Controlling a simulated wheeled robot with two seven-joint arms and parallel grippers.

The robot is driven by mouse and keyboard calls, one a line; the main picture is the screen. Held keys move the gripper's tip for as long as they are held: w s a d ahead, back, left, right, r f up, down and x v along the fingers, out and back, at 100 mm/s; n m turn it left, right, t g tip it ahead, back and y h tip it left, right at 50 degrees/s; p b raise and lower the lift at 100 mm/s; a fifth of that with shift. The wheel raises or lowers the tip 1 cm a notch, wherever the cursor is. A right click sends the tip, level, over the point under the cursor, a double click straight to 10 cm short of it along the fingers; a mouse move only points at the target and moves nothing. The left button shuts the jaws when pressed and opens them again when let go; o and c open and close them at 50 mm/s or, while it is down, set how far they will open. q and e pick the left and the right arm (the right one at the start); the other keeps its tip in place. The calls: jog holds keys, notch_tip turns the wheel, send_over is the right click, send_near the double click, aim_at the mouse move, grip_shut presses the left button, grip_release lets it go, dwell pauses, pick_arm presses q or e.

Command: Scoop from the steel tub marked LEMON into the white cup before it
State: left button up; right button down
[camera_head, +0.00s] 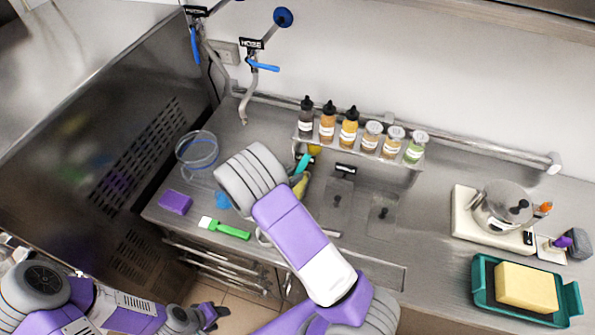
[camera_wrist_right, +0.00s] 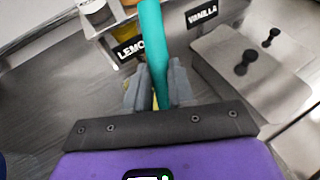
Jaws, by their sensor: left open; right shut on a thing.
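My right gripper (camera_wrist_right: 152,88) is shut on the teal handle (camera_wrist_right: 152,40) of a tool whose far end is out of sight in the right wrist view. The LEMON label (camera_wrist_right: 128,48) is just left of the handle, with part of its steel tub hidden. In the head view, my right arm covers the area in front of the labels, and the teal handle (camera_head: 302,163) shows beside my wrist with a yellow patch (camera_head: 300,186) below it. I cannot make out the white cup. My left gripper (camera_head: 208,315) is open and empty, low at the left, away from the counter.
The VANILLA label (camera_wrist_right: 202,18) is by lidded tubs with black knobs (camera_wrist_right: 240,64). Bottles stand on a shelf (camera_head: 361,150) behind. A clear round container (camera_head: 197,150), purple block (camera_head: 175,202) and green brush (camera_head: 228,230) are left. A teal tray (camera_head: 485,298) is right.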

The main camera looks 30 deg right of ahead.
aim_at(303, 162)
jog(key=shift+d+f+y+p, duration=0.1)
jog(key=shift+f+y+p, duration=0.05)
jog(key=shift+y+p, duration=0.2)
jog(key=shift+w+d+f+g+y+p, duration=0.2)
jog(key=shift+d+f+g+y+p, duration=0.35)
jog(key=shift+d+y, duration=0.3)
jog(key=shift+w+d+r+p, duration=0.15)
jog(key=shift+d+r+p, duration=0.1)
jog(key=shift+r+p, duration=0.5)
jog(key=shift+w+d+r+p, duration=0.1)
jog(key=shift+d+r+p, duration=0.2)
jog(key=shift+r, duration=0.75)
jog(key=shift+w+d+r+y+p, duration=0.2)
jog(key=shift+d+y+p, duration=0.35)
jog(key=shift+y+p, duration=0.45)
jog(key=shift+d+f+g, duration=0.1)
jog(key=shift+d+g, duration=0.15)
jog(key=shift+d, duration=0.05)
jog(key=shift+w+d+y, duration=0.25)
jog(key=shift+d+y, duration=0.4)
jog(key=shift+y, duration=0.45)
